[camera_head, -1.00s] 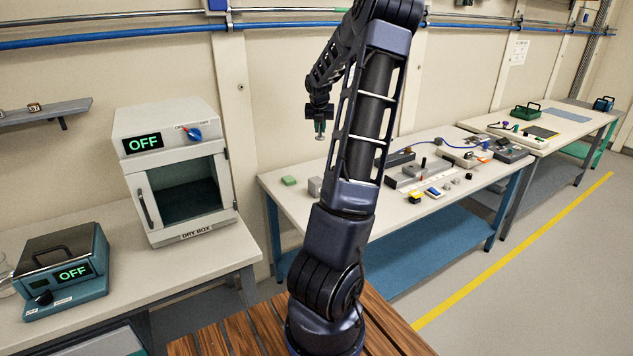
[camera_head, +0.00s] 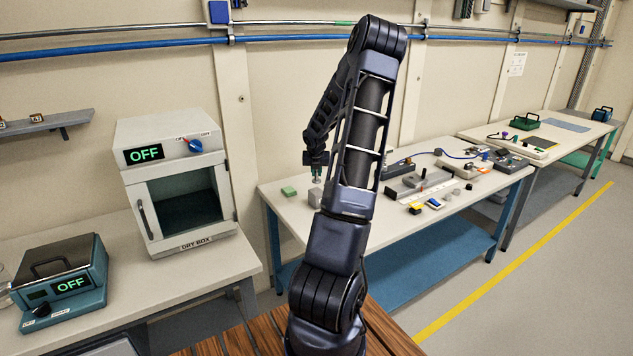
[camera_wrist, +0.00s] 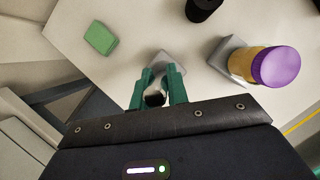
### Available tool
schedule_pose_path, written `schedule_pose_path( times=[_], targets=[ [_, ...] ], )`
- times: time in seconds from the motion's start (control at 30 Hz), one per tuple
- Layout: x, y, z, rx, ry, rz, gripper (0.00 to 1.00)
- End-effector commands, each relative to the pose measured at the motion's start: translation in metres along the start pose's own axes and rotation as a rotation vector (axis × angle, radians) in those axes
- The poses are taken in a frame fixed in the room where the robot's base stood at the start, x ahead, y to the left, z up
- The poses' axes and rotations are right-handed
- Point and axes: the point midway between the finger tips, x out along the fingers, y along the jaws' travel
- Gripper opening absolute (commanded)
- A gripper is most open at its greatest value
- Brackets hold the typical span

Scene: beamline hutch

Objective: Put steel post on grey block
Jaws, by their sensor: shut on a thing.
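The steel post (camera_head: 316,180) hangs below my gripper (camera_head: 316,165), roughly upright in the head view. In the wrist view my gripper (camera_wrist: 158,80) has its teal fingers closed around the post (camera_wrist: 154,98), of which only the near end shows. The grey block (camera_head: 315,197) stands on the table just under the post, partly hidden by my arm. It shows as a grey patch (camera_wrist: 163,60) beyond the fingertips in the wrist view, mostly covered by them. I cannot tell whether the post touches the block.
A green block (camera_head: 289,191) lies left of the grey block. In the wrist view a purple-topped yellow cylinder (camera_wrist: 276,67) with a grey piece (camera_wrist: 222,55) stands to the right, and a black object (camera_wrist: 203,8) lies farther off. The table (camera_head: 275,205) is clear near its left corner.

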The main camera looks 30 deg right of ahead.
Motion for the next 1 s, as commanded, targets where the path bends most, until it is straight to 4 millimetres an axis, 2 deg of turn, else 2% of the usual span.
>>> schedule_pose_path(
  times=[0.17, 0.47, 0.83, 0.87, 0.9, 0.97, 1.0],
  targets=[
    [0.009, 0.001, -0.004, 0.000, 0.001, 0.000, 0.00],
    [0.039, 0.000, -0.016, -0.001, 0.001, 0.001, 0.00],
    [0.042, 0.000, -0.017, -0.001, 0.000, 0.000, 0.00],
    [0.042, 0.000, -0.018, 0.000, 0.000, 0.000, 0.18],
    [0.042, 0.000, -0.017, 0.000, 0.000, 0.000, 0.26],
    [0.042, 0.000, -0.017, 0.000, 0.000, 0.000, 0.38],
    [0.042, 0.000, -0.017, 0.000, 0.000, 0.000, 0.38]
  ],
)
